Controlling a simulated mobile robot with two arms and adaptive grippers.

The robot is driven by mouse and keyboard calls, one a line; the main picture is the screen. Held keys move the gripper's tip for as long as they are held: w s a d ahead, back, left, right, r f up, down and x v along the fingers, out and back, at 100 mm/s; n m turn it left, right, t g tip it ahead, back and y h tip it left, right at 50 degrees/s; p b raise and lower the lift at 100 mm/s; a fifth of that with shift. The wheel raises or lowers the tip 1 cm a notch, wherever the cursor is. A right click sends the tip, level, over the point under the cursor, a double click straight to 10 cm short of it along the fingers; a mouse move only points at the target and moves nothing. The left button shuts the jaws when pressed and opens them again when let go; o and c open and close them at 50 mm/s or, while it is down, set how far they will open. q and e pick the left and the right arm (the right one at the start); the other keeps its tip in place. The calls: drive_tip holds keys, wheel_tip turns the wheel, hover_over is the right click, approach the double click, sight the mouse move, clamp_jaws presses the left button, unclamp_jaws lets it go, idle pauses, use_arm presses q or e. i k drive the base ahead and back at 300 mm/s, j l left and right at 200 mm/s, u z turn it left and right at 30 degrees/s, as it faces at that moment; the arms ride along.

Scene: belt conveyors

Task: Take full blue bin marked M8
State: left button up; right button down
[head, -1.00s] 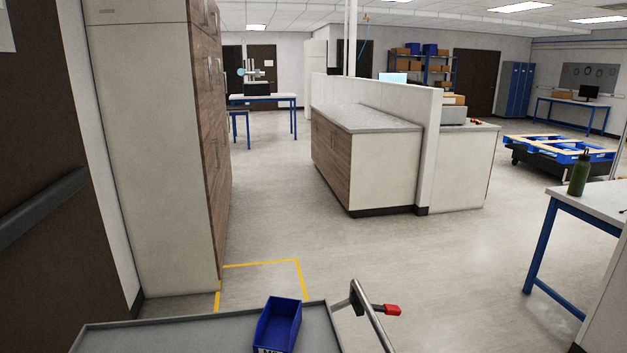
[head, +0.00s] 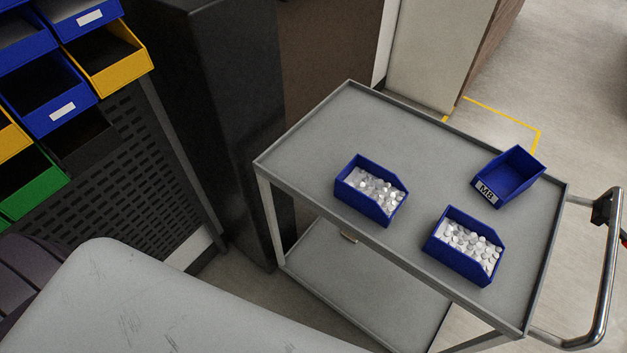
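Three blue bins sit on the top shelf of a grey cart (head: 400,130). One full blue bin (head: 347,192) with light metallic pieces is at the left of the shelf. A second full blue bin (head: 435,244) stands at the near right. An empty-looking blue bin (head: 515,172), whose label reads M8, stands at the far right, turned a different way. No label shows on the two full bins from this side. Neither of my grippers is in view.
The cart has a lower shelf (head: 345,285) and a metal push handle (head: 609,280) on the right. A rack with blue, yellow (head: 112,70) and green bins stands at the left, beside a dark column (head: 225,120). A pale grey surface (head: 150,305) fills the near left.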

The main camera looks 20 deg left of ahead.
sight(375, 191)
drive_tip(key=u, duration=0.25)
drive_tip(key=k+l+u, duration=0.15)
drive_tip(key=l+u, duration=0.35)
drive_tip(key=k+l+u, duration=0.25)
drive_tip(key=u, duration=0.2)
